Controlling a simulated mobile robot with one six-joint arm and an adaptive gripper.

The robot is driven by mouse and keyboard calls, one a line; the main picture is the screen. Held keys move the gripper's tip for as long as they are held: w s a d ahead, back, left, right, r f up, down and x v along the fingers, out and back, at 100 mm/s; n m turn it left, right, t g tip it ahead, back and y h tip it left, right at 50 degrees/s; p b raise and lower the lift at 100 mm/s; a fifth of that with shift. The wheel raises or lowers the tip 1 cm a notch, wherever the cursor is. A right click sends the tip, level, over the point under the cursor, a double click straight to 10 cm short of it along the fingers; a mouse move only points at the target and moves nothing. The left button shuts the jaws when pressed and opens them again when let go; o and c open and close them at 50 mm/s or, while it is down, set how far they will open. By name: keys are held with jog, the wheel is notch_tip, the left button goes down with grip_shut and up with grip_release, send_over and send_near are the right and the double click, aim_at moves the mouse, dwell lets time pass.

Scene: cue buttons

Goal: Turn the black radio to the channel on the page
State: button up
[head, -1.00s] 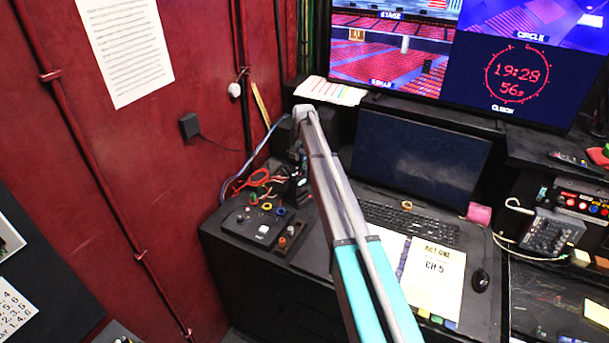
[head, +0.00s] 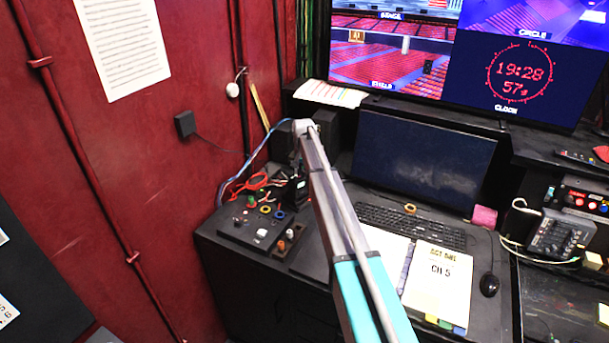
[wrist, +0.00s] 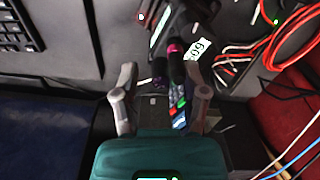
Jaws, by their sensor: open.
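The page (head: 438,282) lies on the desk at the right of my arm in the head view and reads "CH 5". In the wrist view a black handheld radio (wrist: 187,18) stands at the top centre, with a magenta-ringed part and a white number label (wrist: 198,47) beside it. My gripper (wrist: 160,85) is open in the wrist view, with one finger on each side just below the radio's end. A dark coloured-banded piece lies between the fingers; I cannot tell whether they touch it. In the head view my arm hides most of the radio's area.
A dark panel with knobs (head: 252,228) sits at the desk's left edge, with red cables (head: 255,182) behind it. A keyboard (head: 415,226), a laptop-like screen (head: 422,165) and a mouse (head: 489,285) are to the right. A red wall borders the left.

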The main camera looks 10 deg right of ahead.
grip_shut()
jog(key=shift+d, duration=0.2)
jog(key=shift+a, duration=0.2)
jog(key=shift+m, duration=0.3)
